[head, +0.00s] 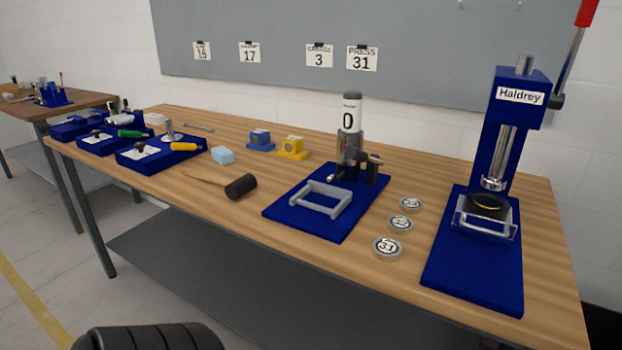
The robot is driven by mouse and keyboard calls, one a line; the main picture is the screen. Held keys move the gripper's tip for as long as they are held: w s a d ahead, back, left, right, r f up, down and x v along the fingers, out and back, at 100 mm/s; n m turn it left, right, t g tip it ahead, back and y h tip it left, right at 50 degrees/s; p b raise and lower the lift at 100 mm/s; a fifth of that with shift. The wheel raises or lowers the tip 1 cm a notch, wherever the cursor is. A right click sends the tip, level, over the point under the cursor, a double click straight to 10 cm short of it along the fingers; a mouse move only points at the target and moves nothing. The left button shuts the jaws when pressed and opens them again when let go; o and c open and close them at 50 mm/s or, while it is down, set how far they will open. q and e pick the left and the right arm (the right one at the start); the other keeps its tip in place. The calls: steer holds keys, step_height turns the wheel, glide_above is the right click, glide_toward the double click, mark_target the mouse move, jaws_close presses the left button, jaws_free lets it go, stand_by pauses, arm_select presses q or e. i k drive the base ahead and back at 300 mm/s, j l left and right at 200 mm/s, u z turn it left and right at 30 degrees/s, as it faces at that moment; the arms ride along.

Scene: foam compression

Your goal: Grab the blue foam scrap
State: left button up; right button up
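The blue foam scrap is a small light-blue block (222,156) lying on the wooden workbench (420,170), left of the middle in the head view. It sits just right of a dark blue fixture with a yellow handle (160,154) and left of a small blue block-shaped piece (260,140). Its top and front faces show, and nothing covers it. Neither of my grippers shows in the head view.
A black-headed mallet (241,186) lies in front of the scrap. A yellow block-shaped piece (293,148) stands to its right. A grey press on a blue plate (283,214), several round weights and a tall Haldrey press (521,103) stand farther right.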

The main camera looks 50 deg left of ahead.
mark_target(223, 156)
steer(key=u, duration=2.25)
steer(key=z, duration=0.4)
